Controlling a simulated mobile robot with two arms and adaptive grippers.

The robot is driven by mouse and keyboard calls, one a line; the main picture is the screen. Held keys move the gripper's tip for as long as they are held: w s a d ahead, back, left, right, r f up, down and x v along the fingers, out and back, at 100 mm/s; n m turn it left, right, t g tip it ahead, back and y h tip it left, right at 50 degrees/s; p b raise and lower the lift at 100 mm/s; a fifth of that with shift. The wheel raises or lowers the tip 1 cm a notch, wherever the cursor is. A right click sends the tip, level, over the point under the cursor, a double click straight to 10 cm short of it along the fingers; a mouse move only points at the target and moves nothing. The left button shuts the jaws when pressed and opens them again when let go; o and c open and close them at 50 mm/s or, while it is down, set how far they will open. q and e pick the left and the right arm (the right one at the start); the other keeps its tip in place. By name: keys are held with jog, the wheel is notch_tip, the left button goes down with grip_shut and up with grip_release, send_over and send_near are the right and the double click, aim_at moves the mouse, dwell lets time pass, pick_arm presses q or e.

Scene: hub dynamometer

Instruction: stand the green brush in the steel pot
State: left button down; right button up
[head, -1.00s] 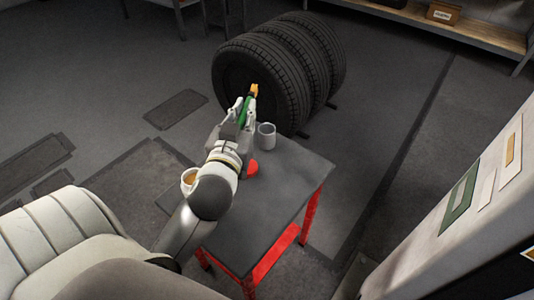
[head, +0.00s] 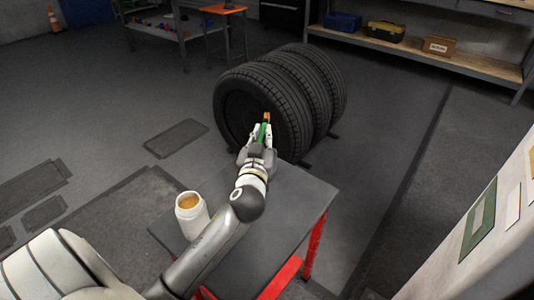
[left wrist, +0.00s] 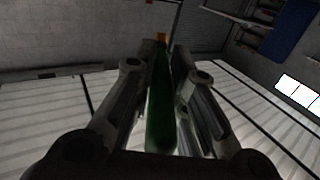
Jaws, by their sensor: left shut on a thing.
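My left gripper (head: 259,137) is shut on the green brush (head: 262,131) above the far part of the small table (head: 290,205). The brush points up, slightly tilted, with its orange end on top. In the left wrist view the green brush (left wrist: 160,110) lies between the two fingers, its orange end far from the palm. The steel pot cannot be made out now; my left gripper and forearm cover the part of the table where it stood. My right gripper is not in view.
Several upright tyres (head: 290,90) stand just behind the table. The table's right side is clear. A shelf (head: 430,50) with boxes is at the back.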

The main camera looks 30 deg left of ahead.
pick_arm(q)
jog(key=shift+w+f, duration=0.65)
jog(key=shift+f, duration=0.2)
jog(key=shift+w+f+b, duration=0.2)
jog(key=shift+b, duration=0.1)
jog(key=f, duration=0.1)
jog(key=f+b, duration=0.1)
jog(key=f, duration=0.2)
jog(key=shift+w, duration=0.3)
jog(key=shift+r, duration=0.1)
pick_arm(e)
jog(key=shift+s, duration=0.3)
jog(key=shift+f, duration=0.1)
